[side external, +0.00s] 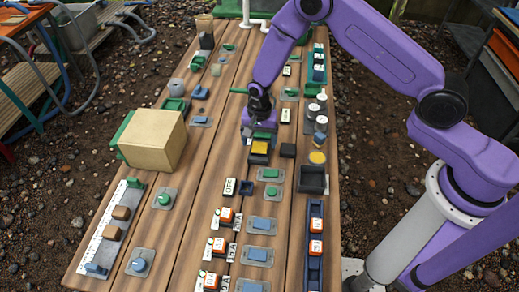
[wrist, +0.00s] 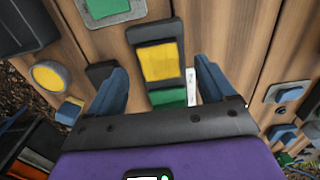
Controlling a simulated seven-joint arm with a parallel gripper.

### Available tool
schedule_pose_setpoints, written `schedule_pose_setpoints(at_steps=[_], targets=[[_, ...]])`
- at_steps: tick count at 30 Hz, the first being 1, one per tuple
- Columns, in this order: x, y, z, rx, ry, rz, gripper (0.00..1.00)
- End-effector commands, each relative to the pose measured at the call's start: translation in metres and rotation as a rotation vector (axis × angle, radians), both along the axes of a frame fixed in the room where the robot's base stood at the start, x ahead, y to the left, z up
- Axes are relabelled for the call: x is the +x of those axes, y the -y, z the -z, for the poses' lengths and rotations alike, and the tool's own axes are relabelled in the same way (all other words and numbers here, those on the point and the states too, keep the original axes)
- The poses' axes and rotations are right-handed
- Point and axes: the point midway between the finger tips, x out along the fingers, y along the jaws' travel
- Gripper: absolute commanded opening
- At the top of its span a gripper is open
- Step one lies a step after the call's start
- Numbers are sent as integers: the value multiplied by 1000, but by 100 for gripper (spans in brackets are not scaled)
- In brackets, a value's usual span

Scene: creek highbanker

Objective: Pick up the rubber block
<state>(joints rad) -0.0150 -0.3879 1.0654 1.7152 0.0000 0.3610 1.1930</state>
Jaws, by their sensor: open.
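A small plain black block (side external: 288,150), which looks like the rubber block, lies on the plank table just right of a dark piece with a yellow pad (side external: 260,147). In the wrist view the black block (wrist: 99,72) is partly hidden behind the left finger. The yellow-padded piece (wrist: 161,62) lies ahead of and between the two blue fingers, with a green part (wrist: 168,97) nearer the palm. My gripper (side external: 261,132) is open and empty, pointing down over the yellow-padded piece. In the wrist view my gripper (wrist: 162,78) shows its fingers wide apart. I cannot tell its exact height.
A yellow disc (side external: 317,157) and a black tray (side external: 313,180) sit right of the black block. Grey cylinders (side external: 312,111) stand behind them. A tan box (side external: 153,139) stands at the left. Labelled switches and pads fill the front; bare plank shows between them.

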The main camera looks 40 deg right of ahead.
Motion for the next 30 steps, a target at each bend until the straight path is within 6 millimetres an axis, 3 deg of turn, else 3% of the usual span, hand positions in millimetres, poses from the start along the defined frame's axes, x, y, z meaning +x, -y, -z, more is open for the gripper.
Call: schedule_pose_setpoints(at_steps=[6, 15, 16, 17, 21, 30], targets=[[0, 1, 25, -1, -1, 0, 83], [0, 1, 29, 0, 0, 0, 83], [0, 1, 29, 0, 0, 0, 80], [0, 1, 29, 0, 0, 0, 70], [0, 1, 28, 0, 0, 0, 24], [0, 0, 28, 1, 1, -1, 22]])
